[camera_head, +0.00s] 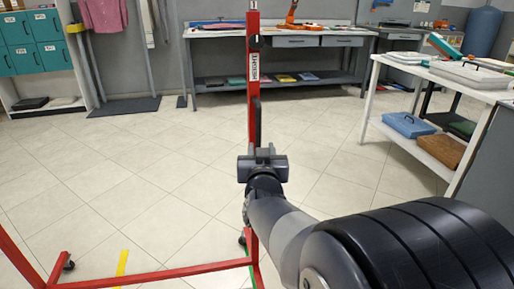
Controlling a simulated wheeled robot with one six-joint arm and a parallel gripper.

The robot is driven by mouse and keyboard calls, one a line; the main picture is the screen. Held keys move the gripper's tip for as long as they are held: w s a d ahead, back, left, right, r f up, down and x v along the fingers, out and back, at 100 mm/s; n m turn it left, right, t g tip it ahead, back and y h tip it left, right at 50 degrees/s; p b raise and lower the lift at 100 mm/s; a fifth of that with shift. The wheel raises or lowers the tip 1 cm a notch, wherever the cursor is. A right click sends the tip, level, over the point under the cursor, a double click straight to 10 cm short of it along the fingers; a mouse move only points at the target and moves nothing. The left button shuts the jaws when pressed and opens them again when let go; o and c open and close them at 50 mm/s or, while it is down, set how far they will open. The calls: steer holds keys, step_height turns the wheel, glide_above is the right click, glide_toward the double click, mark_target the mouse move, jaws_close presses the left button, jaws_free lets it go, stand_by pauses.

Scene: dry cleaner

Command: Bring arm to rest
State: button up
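My arm reaches in from the lower right of the head view. My gripper (262,158) is near the middle of the picture, pointing away from me. It appears in front of the lower part of a red upright post (253,70). A narrow dark upright piece shows just above the gripper body, and I cannot tell whether it is a finger or part of the post. I see nothing held, but the fingertips do not show clearly enough to tell their opening.
The red wheeled frame's base bar (160,275) crosses the lower left. A white shelf table (395,137) with cases stands at right. A grey workbench (215,75) is at the back, teal lockers (30,45) at far left. The tiled floor (120,165) between is clear.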

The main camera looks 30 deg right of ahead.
mark_target(258, 132)
steer(key=b+x, duration=0.2)
steer(key=x, duration=0.9)
steer(key=shift+a+f+b, duration=0.1)
steer(key=shift+b, duration=0.2)
steer(key=shift+a, duration=0.2)
